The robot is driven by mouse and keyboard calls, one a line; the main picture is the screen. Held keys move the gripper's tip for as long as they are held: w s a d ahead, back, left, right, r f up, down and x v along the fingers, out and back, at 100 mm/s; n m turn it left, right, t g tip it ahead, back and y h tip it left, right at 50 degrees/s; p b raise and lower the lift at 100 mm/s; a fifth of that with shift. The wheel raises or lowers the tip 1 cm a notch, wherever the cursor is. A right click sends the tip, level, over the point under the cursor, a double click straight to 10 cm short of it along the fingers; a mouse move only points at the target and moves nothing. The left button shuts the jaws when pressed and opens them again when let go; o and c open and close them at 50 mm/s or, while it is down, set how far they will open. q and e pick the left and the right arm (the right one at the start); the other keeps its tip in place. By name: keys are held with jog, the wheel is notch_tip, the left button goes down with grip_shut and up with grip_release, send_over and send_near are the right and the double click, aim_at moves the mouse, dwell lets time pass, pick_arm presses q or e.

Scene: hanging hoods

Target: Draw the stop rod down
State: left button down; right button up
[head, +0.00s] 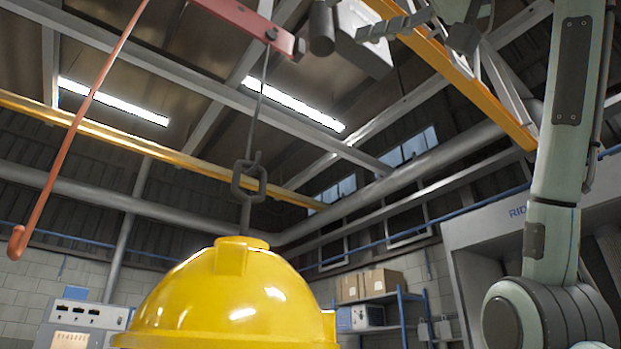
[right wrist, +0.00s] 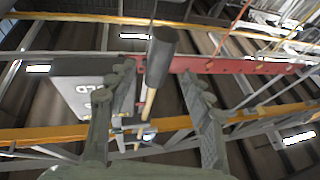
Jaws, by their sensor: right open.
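A dark cylindrical grip (head: 322,28) hangs near the top of the head view, beside the end of a red bar (head: 250,25). In the right wrist view the dark grip (right wrist: 160,50) has a thin wooden-coloured rod (right wrist: 148,105) in line with it. I take this to be the stop rod, but its upper connection is not clear. My right gripper (right wrist: 158,78) is open, with its two fingers on either side of the grip and rod and visible gaps between. In the head view one of its fingers (head: 394,26) shows right of the grip. My left gripper is not in view.
A yellow hood (head: 235,298) hangs below on a chain link (head: 248,181). A long red hooked rod (head: 75,125) hangs at the left. A pale lettered box (right wrist: 85,95) is left of my fingers in the wrist view. Shelves with cartons (head: 371,284) stand at the back.

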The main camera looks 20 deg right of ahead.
aim_at(332, 25)
pick_arm(q)
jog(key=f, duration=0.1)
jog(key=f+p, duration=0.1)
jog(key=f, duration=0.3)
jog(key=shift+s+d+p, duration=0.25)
jog(key=shift+p, duration=0.1)
pick_arm(e)
jog(key=x, duration=0.7)
jog(key=shift+f, duration=0.15)
jog(key=shift+d, duration=0.1)
grip_shut()
